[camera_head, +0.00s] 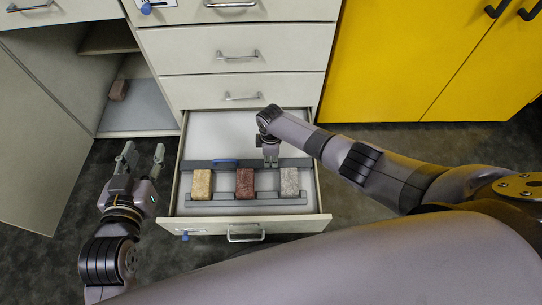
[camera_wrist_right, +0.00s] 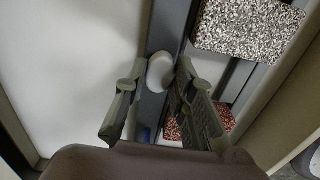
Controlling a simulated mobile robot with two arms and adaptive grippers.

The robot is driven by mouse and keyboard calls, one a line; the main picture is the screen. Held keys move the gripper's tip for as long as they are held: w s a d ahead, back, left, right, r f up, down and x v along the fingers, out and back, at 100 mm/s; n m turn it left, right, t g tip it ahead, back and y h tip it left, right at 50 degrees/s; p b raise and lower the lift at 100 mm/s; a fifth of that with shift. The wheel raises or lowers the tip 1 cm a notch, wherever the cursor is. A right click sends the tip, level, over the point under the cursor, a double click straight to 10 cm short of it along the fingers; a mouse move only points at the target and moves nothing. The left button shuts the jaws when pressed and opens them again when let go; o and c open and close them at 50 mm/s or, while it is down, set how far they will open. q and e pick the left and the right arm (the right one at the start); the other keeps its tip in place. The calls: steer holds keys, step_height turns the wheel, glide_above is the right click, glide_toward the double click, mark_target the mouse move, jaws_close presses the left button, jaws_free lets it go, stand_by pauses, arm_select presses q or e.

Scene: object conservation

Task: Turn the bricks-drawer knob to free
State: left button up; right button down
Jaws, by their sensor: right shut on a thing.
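The bricks drawer (camera_head: 217,122) is pulled open, with a dark grey rail (camera_head: 205,164) across it. The pale round knob (camera_wrist_right: 160,72) on the rail shows in the right wrist view, between my right fingertips. My right gripper (camera_head: 270,160) reaches down to the right part of the rail and is shut on the knob, hiding it in the head view. It also shows in the right wrist view (camera_wrist_right: 161,80). A yellow brick (camera_head: 202,184), a red brick (camera_head: 245,183) and a grey brick (camera_head: 289,182) sit in a row in front of the rail. My left gripper (camera_head: 143,158) is open and empty, left of the drawer.
A blue piece (camera_head: 225,162) lies along the rail. A blue part (camera_head: 185,236) is on the drawer front, left of its handle (camera_head: 246,236). An open cabinet (camera_head: 135,118) at the left holds a brown brick (camera_head: 118,90). Yellow cabinets (camera_head: 410,60) stand at the right.

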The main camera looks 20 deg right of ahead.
mark_target(271, 159)
steer(key=shift+n, duration=0.3)
stand_by(0.4)
steer(key=c, duration=1.3)
jaws_free()
steer(key=shift+c, duration=0.2)
steer(key=shift+r, duration=0.1)
step_height(271, 159, up, 12)
